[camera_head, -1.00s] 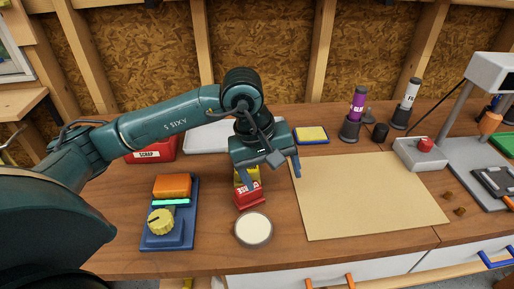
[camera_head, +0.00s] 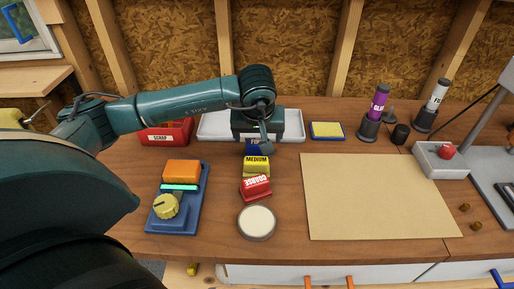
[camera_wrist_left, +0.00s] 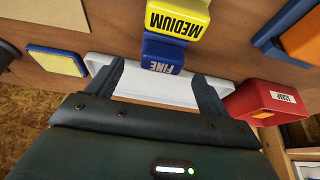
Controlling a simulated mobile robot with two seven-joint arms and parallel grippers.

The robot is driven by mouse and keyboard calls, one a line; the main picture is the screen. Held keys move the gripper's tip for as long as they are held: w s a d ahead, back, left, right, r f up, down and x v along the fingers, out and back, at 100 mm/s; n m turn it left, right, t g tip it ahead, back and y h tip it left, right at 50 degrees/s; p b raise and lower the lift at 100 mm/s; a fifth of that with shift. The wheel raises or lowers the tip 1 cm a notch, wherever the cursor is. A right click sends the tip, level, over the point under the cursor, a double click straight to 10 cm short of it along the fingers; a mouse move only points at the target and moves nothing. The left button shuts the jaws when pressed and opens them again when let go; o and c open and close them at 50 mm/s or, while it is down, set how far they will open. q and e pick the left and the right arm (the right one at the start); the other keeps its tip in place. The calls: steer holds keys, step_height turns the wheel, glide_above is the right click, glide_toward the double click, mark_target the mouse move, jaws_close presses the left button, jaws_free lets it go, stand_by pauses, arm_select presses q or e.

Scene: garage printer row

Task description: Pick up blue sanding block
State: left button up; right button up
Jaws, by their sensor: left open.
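The blue sanding block marked FINE (camera_wrist_left: 163,62) lies on the wooden bench, touching or very near the yellow block marked MEDIUM (camera_wrist_left: 178,18). In the head view only part of the blue block (camera_head: 252,148) shows below my left gripper (camera_head: 264,146). In the left wrist view my left gripper (camera_wrist_left: 160,72) is open, with its fingers spread wide. The blue block sits between and just beyond the fingertips, with a gap on each side. No finger visibly touches it. My right gripper is not in view.
The red COARSE block (camera_head: 256,189) and a round pale-topped tin (camera_head: 257,223) stand in front of the yellow block. A white tray (camera_head: 212,126) is behind, with a red SCRAP bin (camera_head: 163,136) at left. A tan mat (camera_head: 378,197) covers the right side.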

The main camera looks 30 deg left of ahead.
mark_target(257, 142)
arm_select(q)
steer(key=x, duration=0.4)
steer(key=shift+a+f+p, duration=0.15)
steer(key=shift+f+p, duration=0.05)
steer(key=shift+p, duration=0.2)
steer(key=shift+c, duration=0.2)
steer(key=c, duration=1)
